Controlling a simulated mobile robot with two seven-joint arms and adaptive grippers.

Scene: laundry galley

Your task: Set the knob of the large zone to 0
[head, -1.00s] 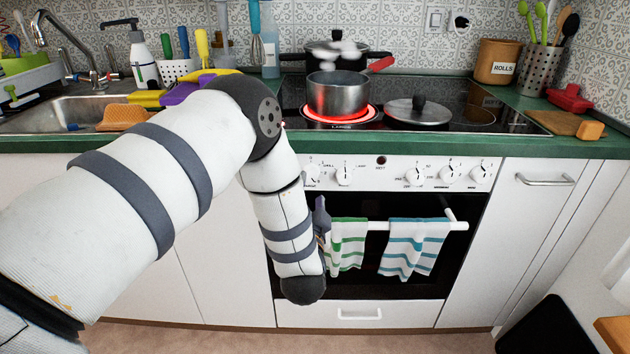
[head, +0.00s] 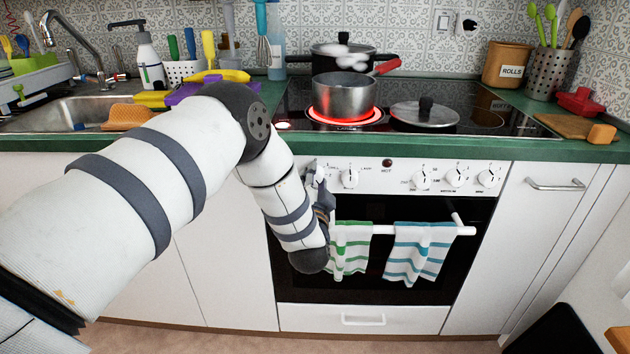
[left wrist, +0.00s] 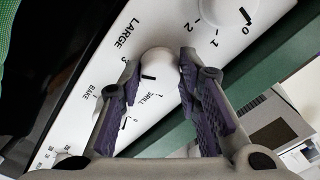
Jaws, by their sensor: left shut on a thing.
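The white knob marked LARGE (left wrist: 160,64) sits between the fingers of my left gripper (left wrist: 158,82) in the left wrist view. The gripper is shut on it, one finger on each side. A dark mark shows on the knob's face; the exact setting is hard to read. In the head view my left gripper (head: 321,187) is at the left part of the white control panel (head: 388,177), and the held knob is mostly hidden behind it. Another dial knob (left wrist: 228,9) with 0, 1 and 2 shows beside it. My right gripper is in neither view.
The GRILL knob (head: 350,178) is close to the right. Striped towels (head: 419,252) hang on the oven handle (head: 466,231) below. A pot (head: 344,95) stands on the glowing red zone (head: 371,117) above. A lid (head: 424,115) lies to its right.

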